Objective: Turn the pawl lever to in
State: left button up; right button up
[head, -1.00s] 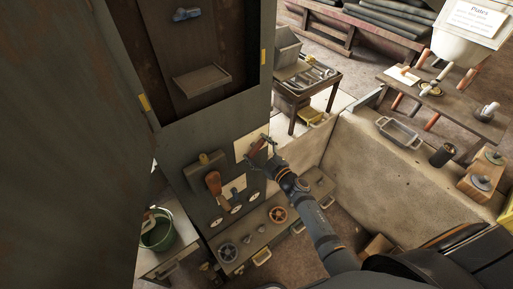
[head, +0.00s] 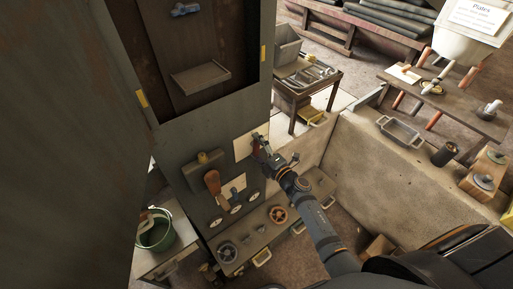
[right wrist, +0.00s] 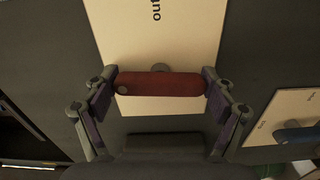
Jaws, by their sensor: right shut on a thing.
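The red lever handle (right wrist: 160,84) lies across the right wrist view, in front of a pale plate (right wrist: 155,30) that carries the word "out". My right gripper (head: 260,151) is shut on this handle, with one finger at each end of it in the right wrist view. In the head view the handle is small and partly covered by the gripper, beside its pale plate (head: 245,145) on the grey panel. Whether this is the pawl lever is not readable. My left gripper is not in view.
A blue lever (head: 239,193) on another pale plate and a large orange-brown handle (head: 213,183) are close by on the panel. Round gauges, an orange handwheel (head: 278,214) and a dark handwheel (head: 227,252) are lower. A pale low wall (head: 350,165) stands right of my right arm.

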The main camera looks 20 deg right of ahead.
jog(key=shift+n, duration=0.5)
jog(key=o, duration=1)
jog(key=v, duration=1.2)
